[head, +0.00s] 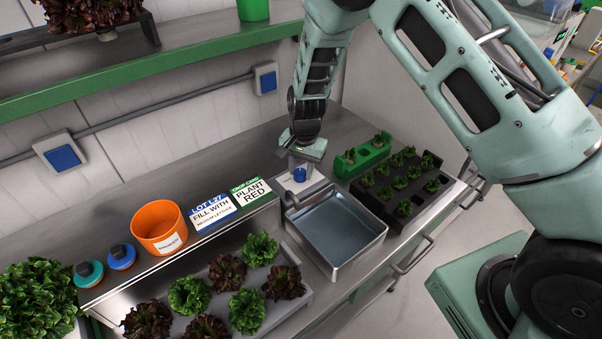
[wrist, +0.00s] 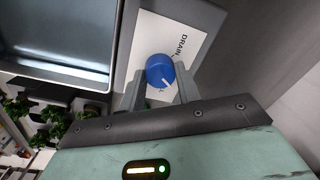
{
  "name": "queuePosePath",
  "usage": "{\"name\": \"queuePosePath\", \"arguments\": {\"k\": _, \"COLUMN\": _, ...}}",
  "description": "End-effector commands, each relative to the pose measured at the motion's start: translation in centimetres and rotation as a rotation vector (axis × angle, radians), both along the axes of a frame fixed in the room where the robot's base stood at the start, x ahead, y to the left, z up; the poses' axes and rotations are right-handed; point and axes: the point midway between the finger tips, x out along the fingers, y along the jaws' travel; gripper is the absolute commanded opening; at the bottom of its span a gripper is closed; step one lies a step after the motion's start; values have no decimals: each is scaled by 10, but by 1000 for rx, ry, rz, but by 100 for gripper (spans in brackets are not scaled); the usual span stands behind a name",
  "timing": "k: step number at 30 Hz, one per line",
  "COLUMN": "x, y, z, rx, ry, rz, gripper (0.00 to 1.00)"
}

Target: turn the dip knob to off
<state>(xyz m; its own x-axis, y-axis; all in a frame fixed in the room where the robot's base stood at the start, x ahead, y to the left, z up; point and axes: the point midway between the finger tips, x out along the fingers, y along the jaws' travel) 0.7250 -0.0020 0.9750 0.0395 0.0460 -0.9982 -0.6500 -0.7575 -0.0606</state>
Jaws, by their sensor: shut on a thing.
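The blue knob (wrist: 160,70) sits on a white label plate (wrist: 178,38) beside the metal basin; the word "DRAIN" is readable on the plate, and the rest is hidden or too small to read. A white pointer mark on the knob faces the lower right in the wrist view. My gripper (wrist: 163,88) is shut on the knob, with one finger on each side. In the head view the knob (head: 300,175) shows just below my gripper at the basin's back left corner.
The metal basin (head: 378,243) stands right in front of the knob. A dark seedling tray (head: 420,205) and a green holder (head: 345,168) are to the right. Signs, an orange pot (head: 159,222) and a grey lettuce tray (head: 300,300) are to the left.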

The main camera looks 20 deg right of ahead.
Motion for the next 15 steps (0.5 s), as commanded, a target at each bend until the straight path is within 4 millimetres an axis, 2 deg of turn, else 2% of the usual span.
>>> {"name": "queuePosePath", "arguments": {"k": 15, "x": 2, "y": 0, "z": -1, "rx": 1, "ry": -2, "rz": 421, "gripper": 10}}
